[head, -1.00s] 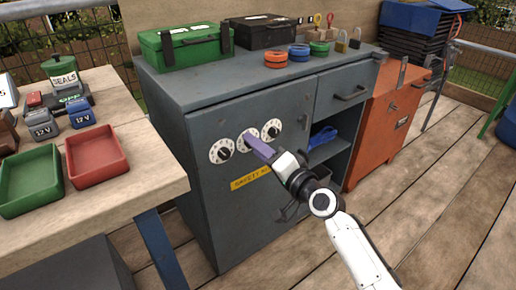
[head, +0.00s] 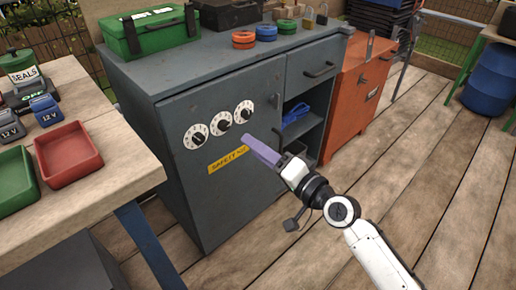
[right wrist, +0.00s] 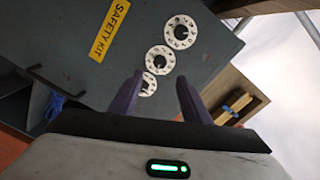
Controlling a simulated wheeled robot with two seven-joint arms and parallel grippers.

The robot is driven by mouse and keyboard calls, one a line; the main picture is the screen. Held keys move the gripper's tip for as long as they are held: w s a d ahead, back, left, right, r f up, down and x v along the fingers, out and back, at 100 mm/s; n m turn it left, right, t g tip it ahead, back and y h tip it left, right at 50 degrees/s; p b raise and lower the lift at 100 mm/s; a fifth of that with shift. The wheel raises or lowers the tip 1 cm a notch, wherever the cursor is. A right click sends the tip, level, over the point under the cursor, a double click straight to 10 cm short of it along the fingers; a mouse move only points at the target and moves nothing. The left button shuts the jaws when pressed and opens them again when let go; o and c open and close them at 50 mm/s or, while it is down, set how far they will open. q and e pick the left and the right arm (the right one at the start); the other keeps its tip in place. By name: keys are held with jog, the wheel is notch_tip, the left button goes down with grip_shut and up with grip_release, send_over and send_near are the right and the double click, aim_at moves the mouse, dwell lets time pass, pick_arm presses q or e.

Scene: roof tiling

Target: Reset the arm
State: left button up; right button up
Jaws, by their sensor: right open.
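My right gripper (head: 248,140) is in front of the grey cabinet (head: 233,190), just right of its dials and apart from them. In the right wrist view its two purple fingers (right wrist: 156,97) are apart with nothing between them. Three white dials sit in a rising row on the cabinet door: the left dial (head: 196,137), the middle dial (head: 221,124) and the right dial (head: 244,111). A yellow safety label (head: 228,159) is below them. The wrist view also shows the label (right wrist: 110,30). My left gripper is not in view.
A wooden table with a red tray (head: 68,153) and a green tray (head: 14,180) stands at the left. An orange cabinet (head: 357,100) stands right of the grey one. A green case (head: 147,31) lies on the cabinet top.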

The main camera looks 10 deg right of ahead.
dwell(0.3)
jog(key=s+d+f+n+g+h, duration=0.35)
jog(key=s+f, duration=0.55)
jog(key=s, duration=0.5)
jog(key=s+d+f+n+g+h, duration=0.2)
jog(key=s+d+f+n+h, duration=0.15)
jog(key=s+f, duration=0.9)
pick_arm(q)
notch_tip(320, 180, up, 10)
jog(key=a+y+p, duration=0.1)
jog(key=p, duration=1.6)
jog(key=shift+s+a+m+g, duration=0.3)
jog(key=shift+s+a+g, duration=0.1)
pick_arm(e)
notch_tip(320, 180, up, 13)
jog(key=s+d, duration=0.2)
jog(key=shift+d+f+n, duration=0.2)
jog(key=shift+d+n, duration=0.05)
jog(key=shift+n, duration=0.15)
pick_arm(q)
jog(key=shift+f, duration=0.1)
